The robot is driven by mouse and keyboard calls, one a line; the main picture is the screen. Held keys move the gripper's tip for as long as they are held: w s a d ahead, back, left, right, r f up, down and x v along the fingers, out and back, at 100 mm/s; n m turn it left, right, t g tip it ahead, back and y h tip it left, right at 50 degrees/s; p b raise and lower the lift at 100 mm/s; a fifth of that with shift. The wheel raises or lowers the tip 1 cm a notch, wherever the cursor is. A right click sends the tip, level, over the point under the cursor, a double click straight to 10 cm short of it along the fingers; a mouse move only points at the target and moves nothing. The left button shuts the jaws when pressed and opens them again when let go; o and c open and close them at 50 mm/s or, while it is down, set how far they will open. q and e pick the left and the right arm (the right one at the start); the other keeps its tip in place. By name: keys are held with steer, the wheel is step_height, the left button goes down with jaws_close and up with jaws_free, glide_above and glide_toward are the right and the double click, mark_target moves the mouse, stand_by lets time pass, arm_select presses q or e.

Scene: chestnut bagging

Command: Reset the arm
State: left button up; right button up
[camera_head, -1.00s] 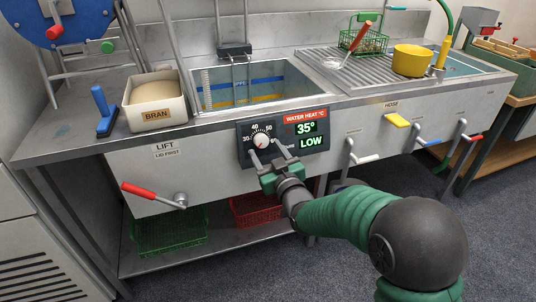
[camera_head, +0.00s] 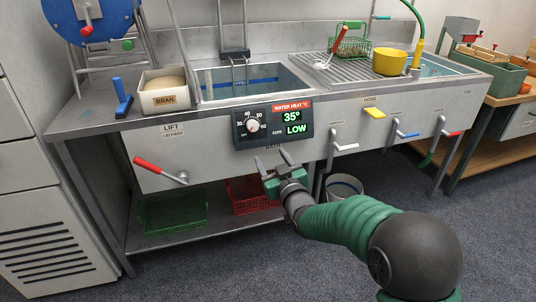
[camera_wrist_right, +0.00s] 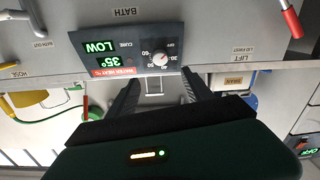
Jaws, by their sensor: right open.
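My right gripper (camera_head: 272,158) is open and empty in the head view. Its fingertips are just below the dark water heat panel (camera_head: 297,127) on the sink's front, apart from the dial. The round dial (camera_head: 253,126) is at the panel's left, and the display (camera_head: 294,123) reads 35° and LOW. The right wrist view shows the panel upside down, with the dial (camera_wrist_right: 158,58) beyond the open fingers and nothing between them. My green right arm (camera_head: 345,217) reaches in from the lower right. My left gripper is not in view.
A red-handled lift lever (camera_head: 160,169) sticks out at the left. A yellow hose handle (camera_head: 374,113) and several levers project at the right. A green basket (camera_head: 173,213) and a red basket (camera_head: 248,194) are on the shelf below. A bucket (camera_head: 343,187) stands behind my arm.

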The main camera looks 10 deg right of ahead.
steer(key=s+d+f+m+g+h, duration=0.1)
steer(key=s+f+g, duration=0.6)
steer(key=s+f, duration=0.65)
steer(key=s+d+f+m+g+h, duration=0.15)
steer(key=s+f+g, duration=0.6)
steer(key=s, duration=1.15)
steer(key=w+p+v, duration=0.2)
steer(key=p+v, duration=0.9)
steer(key=p, duration=0.1)
steer(key=w+d+r+p+v, duration=0.1)
steer(key=w+p+v, duration=0.2)
steer(key=p+v, duration=0.9)
steer(key=w+r+p+v, duration=0.1)
steer(key=w+p+v, duration=0.1)
steer(key=p+v, duration=1)
steer(key=shift+w+d+r+g+y+p, duration=0.35)
steer(key=shift+y+p, duration=0.1)
steer(key=shift+p, duration=0.1)
